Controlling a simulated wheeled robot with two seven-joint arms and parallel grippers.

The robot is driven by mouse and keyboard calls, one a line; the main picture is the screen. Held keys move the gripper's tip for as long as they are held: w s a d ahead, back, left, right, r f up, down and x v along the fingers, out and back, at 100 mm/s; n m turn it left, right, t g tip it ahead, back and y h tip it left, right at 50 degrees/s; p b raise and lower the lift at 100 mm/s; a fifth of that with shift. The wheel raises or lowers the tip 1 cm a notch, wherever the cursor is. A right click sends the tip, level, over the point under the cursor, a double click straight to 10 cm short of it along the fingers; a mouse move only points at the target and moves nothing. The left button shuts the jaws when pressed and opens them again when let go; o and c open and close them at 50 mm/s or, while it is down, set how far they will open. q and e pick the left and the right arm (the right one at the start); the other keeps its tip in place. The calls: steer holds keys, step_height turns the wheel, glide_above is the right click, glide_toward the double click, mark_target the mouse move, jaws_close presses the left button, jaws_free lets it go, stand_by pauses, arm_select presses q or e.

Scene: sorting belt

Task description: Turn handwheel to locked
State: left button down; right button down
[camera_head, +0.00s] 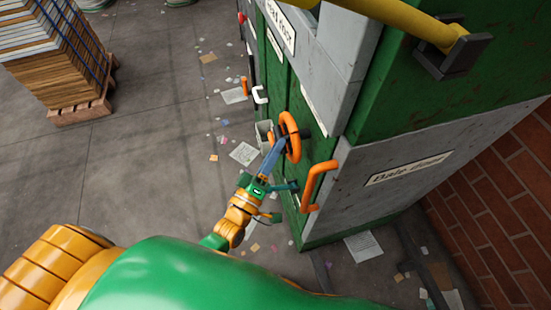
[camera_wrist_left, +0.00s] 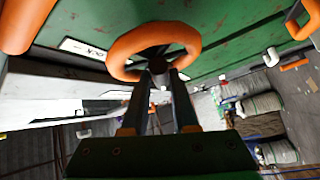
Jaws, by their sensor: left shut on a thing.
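The orange handwheel (camera_head: 293,140) stands out from the green front of the machine (camera_head: 303,108). My left gripper (camera_head: 279,150) reaches it from below, with its long fingers at the wheel. In the left wrist view the handwheel (camera_wrist_left: 150,37) fills the top middle, and the two fingers of the left gripper (camera_wrist_left: 160,76) meet it near the dark hub. The left gripper is shut on the handwheel; the exact contact is partly hidden. A label (camera_wrist_left: 85,48) beside the wheel is only partly readable. My right gripper is not in view.
An orange handle (camera_head: 317,187) sticks out right of my left gripper. A white handle (camera_head: 260,95) is farther along the front. A yellow bar (camera_head: 400,20) crosses above. A loaded pallet (camera_head: 80,108) stands at the far left. Open floor with scattered paper lies between.

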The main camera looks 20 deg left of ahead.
arm_select(q)
steer(key=m+h+b, duration=0.5)
steer(key=m+b, duration=0.1)
steer(key=w+m+h+b, duration=0.1)
steer(key=m+h+b, duration=0.4)
steer(key=m+b, duration=0.2)
steer(key=a+f+m+g+h+b, duration=0.1)
steer(key=m+h+b, duration=0.4)
steer(key=m+b, duration=0.1)
steer(key=shift+w+a+f+m+h+b, duration=0.1)
steer(key=shift+w+m+h+b, duration=0.2)
steer(key=shift+h+b, duration=0.15)
steer(key=c, duration=0.7)
jaws_free()
steer(key=shift+c, duration=0.2)
steer(key=shift+o, duration=0.3)
steer(key=shift+f, duration=0.1)
